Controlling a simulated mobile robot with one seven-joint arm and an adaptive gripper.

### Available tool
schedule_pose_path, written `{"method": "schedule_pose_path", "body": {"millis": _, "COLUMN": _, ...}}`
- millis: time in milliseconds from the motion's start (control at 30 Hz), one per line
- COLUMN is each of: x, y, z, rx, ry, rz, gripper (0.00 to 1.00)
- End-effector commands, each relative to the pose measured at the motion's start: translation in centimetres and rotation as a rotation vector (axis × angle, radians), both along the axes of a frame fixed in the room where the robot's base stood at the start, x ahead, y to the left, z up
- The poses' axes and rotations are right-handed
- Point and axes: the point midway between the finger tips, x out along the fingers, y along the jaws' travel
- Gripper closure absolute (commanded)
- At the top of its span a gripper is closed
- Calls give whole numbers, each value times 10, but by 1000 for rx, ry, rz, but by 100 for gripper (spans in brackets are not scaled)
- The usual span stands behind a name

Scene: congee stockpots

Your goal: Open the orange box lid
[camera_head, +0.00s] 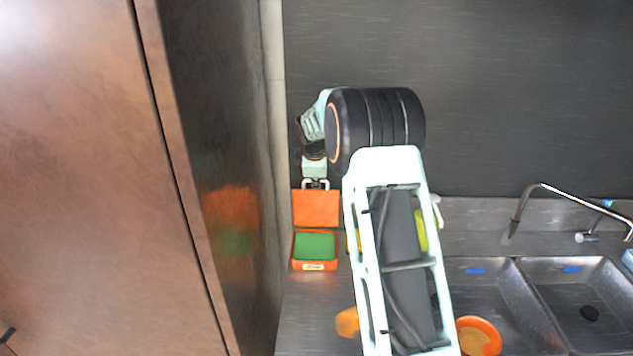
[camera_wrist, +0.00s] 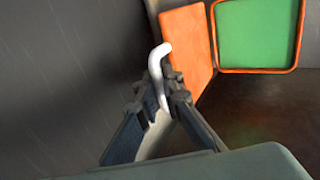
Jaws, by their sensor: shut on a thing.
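The orange box (camera_head: 315,267) sits on the counter at the left, beside the metal cabinet side, with its green inside showing. Its orange lid (camera_head: 316,209) is swung open at the back of the box. In the wrist view the lid (camera_wrist: 186,55) stands beside the box's orange rim (camera_wrist: 299,35) and green inside. My gripper (camera_head: 316,183) is at the lid's far edge. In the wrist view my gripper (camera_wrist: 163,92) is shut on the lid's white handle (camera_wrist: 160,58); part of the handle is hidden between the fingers.
A tall brown cabinet (camera_head: 90,180) stands close at the left. A dark wall (camera_head: 520,90) is behind the counter. Two sink basins (camera_head: 575,300) and a faucet (camera_head: 517,212) are at the right. An orange bowl (camera_head: 480,338) and a yellow-green item (camera_head: 420,232) are partly behind my arm.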

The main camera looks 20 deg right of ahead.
Motion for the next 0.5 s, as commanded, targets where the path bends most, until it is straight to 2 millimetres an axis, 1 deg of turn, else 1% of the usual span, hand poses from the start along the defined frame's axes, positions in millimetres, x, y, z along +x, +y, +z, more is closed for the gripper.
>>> {"method": "schedule_pose_path", "body": {"millis": 300, "x": 0, "y": 1, "z": -2, "rx": -1, "ry": 4, "rz": 3, "gripper": 100}}
{"method": "schedule_pose_path", "body": {"millis": 333, "x": 0, "y": 1, "z": -2, "rx": -1, "ry": 4, "rz": 3, "gripper": 90}}
{"method": "schedule_pose_path", "body": {"millis": 467, "x": 0, "y": 1, "z": -2, "rx": 0, "ry": 3, "rz": 3, "gripper": 75}}
{"method": "schedule_pose_path", "body": {"millis": 500, "x": 0, "y": 1, "z": -2, "rx": 0, "ry": 3, "rz": 3, "gripper": 75}}
